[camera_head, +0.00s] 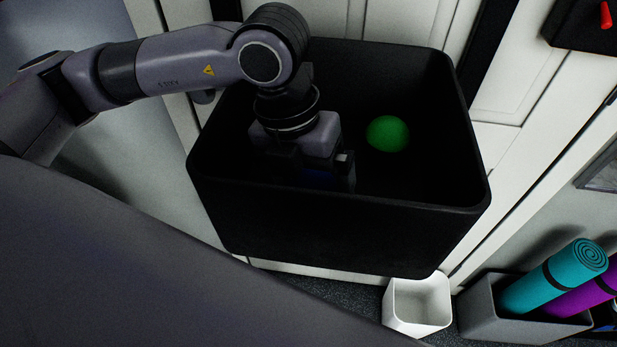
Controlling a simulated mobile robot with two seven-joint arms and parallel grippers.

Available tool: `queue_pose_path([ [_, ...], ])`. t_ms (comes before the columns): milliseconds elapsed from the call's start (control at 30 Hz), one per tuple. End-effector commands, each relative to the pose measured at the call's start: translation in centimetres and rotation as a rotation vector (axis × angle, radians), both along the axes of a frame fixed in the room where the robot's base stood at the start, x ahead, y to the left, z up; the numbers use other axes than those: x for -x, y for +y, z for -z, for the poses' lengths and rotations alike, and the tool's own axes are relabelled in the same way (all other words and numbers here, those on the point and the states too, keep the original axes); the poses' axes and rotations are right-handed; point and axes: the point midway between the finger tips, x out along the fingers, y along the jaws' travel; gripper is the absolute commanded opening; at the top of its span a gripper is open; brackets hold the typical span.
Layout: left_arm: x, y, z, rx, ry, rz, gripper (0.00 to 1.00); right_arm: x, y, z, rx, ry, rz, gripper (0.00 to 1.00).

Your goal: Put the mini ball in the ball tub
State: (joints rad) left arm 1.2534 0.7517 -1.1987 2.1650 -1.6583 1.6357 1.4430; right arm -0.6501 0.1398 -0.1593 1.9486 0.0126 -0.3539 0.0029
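The black ball tub (340,225) is a large, deep, open-topped bin in the middle of the view. A green ball (387,134) lies inside it, towards the right. My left gripper (318,172) points down inside the tub opening, left of the green ball and apart from it. A dark blue patch (322,180) shows at its fingers, partly hidden by the tub's front rim; it may be a second ball. The shade hides whether the fingers are closed on it. Which ball is the mini ball I cannot tell. My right gripper is out of view.
A small white bin (418,305) stands on the floor in front of the tub. A grey box (478,312) with rolled teal (552,279) and purple (585,294) mats is at the lower right. White panels stand close behind the tub.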

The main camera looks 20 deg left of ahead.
Motion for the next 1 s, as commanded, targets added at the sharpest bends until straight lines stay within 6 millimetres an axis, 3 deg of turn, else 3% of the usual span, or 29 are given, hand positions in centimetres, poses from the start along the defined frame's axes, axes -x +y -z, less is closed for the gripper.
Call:
queue_pose_path([
  [600, 0.1, 2.0, -10.9, 0.0, -0.003, -0.002, 1.0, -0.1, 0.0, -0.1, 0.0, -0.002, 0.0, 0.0],
  [1000, 0.2, 2.2, -12.0, 0.0, 0.0, 0.0, 1.0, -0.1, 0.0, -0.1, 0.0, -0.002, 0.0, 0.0],
])
